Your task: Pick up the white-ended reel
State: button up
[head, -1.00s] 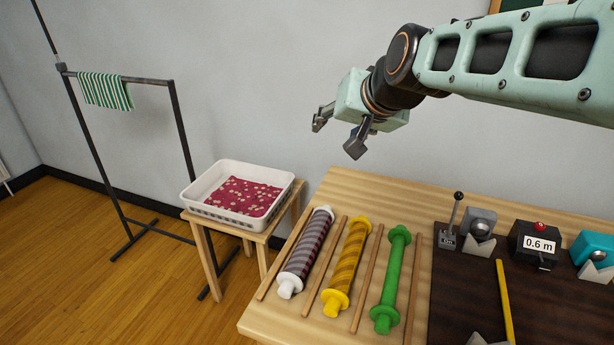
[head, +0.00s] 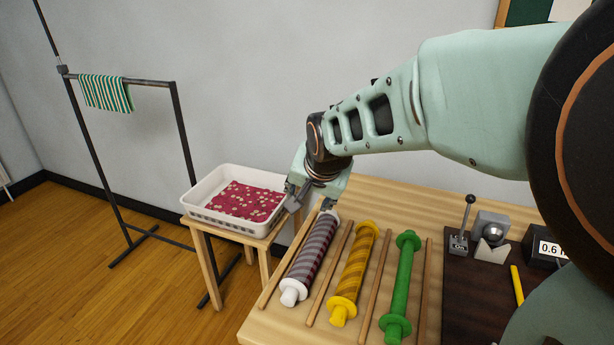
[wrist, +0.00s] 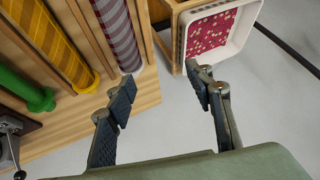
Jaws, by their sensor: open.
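The white-ended reel (head: 311,252), wound with grey and dark red stripes, lies on the wooden table at the left of a row of reels. Its near white end shows in the head view; my gripper partly covers its far end. My gripper (head: 310,203) is open and empty by that far end. In the wrist view the open fingers (wrist: 165,92) have the striped reel (wrist: 118,35) at upper left, ahead of the left finger. The reel is not between the fingers there.
A yellow reel (head: 354,270) and a green reel (head: 402,285) lie to the right, with thin wooden strips between reels. A white tray (head: 205,217) with red spotted cloth stands on a small stool at left, close to my gripper.

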jog(key=m+g+h+p, duration=0.1)
jog(key=g, duration=0.1)
send_near(313, 248)
jog(key=shift+a+f, duration=0.4)
jog(key=shift+f, duration=0.25)
jog(key=x, duration=0.4)
jog(key=shift+d+f+b, duration=0.1)
jog(key=shift+f+b, duration=0.2)
jog(key=shift+w+d+x, duration=0.15)
jog(key=shift+x, duration=1.35)
jog(key=shift+w+d+x, duration=0.15)
jog(key=shift+w+x, duration=0.05)
jog(key=shift+x, duration=1.3)
jog(key=shift+r, duration=0.15)
jog(key=c, duration=1)
jog(key=shift+c, duration=0.6)
jog(key=shift+r, duration=0.15)
